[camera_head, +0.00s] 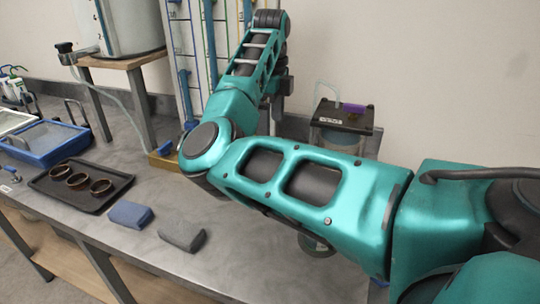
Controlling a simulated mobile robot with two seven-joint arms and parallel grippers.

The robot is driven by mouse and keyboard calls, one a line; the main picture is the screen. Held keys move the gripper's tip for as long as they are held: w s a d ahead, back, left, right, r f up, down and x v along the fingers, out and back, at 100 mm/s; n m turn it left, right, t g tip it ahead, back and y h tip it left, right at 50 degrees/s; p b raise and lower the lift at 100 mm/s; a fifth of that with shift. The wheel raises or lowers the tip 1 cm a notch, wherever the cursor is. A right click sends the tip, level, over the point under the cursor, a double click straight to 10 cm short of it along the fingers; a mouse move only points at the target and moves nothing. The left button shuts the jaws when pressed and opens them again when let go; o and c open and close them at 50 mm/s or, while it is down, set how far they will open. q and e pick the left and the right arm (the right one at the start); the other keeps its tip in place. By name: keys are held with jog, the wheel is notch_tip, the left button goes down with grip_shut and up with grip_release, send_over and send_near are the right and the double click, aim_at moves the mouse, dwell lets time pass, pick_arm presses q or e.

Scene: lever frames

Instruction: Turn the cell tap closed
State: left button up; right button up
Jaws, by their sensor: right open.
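A clear vessel with a black lid (338,116) stands at the back of the bench, right of centre. A small purple handle (353,108) lies on the lid, and I take it to be the cell tap. Whether it is open or closed I cannot tell. My right arm crosses the view from the right and hides the vessel's lower part. My right gripper (279,92) is open, partly hidden behind my arm, left of the vessel and apart from the purple handle. My left gripper is not in view.
A board with coloured tubes and blue levers (185,88) stands behind my arm. A white tank (133,25) with a black tap (64,48) sits on a wooden stand. A black tray (53,190) holds copper rings. Blue (130,214) and grey (182,235) blocks lie in front.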

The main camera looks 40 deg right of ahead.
notch_tip(320, 180, down, 13)
jog(key=shift+r, duration=0.1)
dwell(0.4)
jog(key=c, duration=1.1)
jog(key=shift+o, duration=0.2)
